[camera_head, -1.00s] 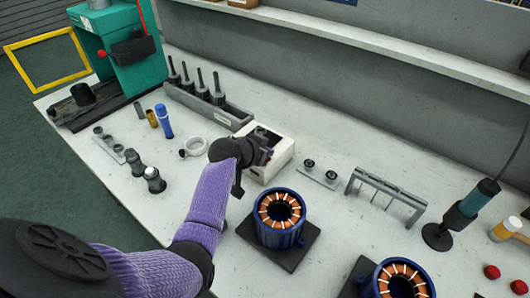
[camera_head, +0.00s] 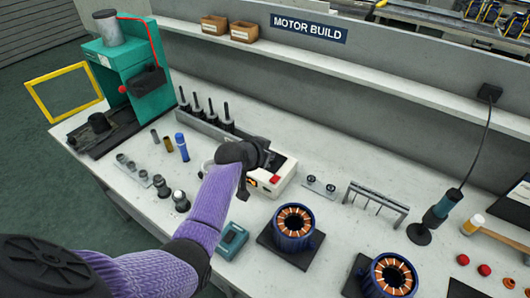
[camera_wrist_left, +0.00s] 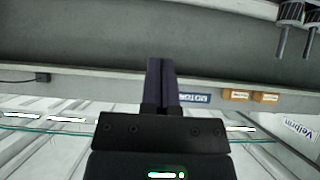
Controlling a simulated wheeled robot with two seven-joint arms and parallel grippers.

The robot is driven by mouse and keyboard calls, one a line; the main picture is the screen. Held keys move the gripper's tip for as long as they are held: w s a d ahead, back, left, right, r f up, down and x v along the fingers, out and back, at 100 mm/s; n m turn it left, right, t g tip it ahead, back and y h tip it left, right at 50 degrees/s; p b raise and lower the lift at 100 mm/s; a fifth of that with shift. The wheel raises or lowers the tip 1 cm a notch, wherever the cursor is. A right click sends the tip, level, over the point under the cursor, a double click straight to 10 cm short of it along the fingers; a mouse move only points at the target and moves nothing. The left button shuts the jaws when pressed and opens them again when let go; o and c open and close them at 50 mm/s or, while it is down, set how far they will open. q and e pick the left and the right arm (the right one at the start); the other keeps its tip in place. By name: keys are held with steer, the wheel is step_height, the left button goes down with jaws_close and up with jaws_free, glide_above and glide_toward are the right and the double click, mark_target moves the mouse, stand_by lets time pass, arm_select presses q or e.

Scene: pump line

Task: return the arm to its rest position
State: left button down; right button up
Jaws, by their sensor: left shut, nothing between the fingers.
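My left arm, in a purple sleeve, comes in from the lower left in the head view and reaches over the middle of the bench. My left gripper (camera_head: 264,158) is dark and sits in front of and over a white box with a red button (camera_head: 276,180), hiding part of it. Whether it touches the box cannot be told. In the left wrist view the two fingers (camera_wrist_left: 161,64) lie side by side, shut, with nothing between them. The right gripper is not in view.
A green press (camera_head: 128,80) stands at the back left. A rack of rotors (camera_head: 208,122) lies behind the arm. Two blue stators (camera_head: 293,228) are at the right front. A teal block (camera_head: 232,240) lies beside the forearm. A grey stand (camera_head: 376,200) and a screwdriver (camera_head: 436,215) stand further right.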

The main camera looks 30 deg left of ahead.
arm_select(q)
steer(key=s+d+f+m+g, duration=0.1)
steer(key=s+d+g, duration=0.35)
steer(key=s, duration=1.05)
steer(key=s+d+f+g, duration=0.25)
steer(key=s+d, duration=0.35)
steer(key=s, duration=1)
step_height(320, 180, down, 23)
steer(key=s+g+b, duration=0.2)
steer(key=b, duration=0.3)
steer(key=s+a+f+g+y+b, duration=0.1)
steer(key=s+a+f+b, duration=0.2)
steer(key=s+f, duration=1)
steer(key=shift+s+f+m+b, duration=0.2)
steer(key=shift+m+b, duration=0.2)
steer(key=shift+b, duration=0.15)
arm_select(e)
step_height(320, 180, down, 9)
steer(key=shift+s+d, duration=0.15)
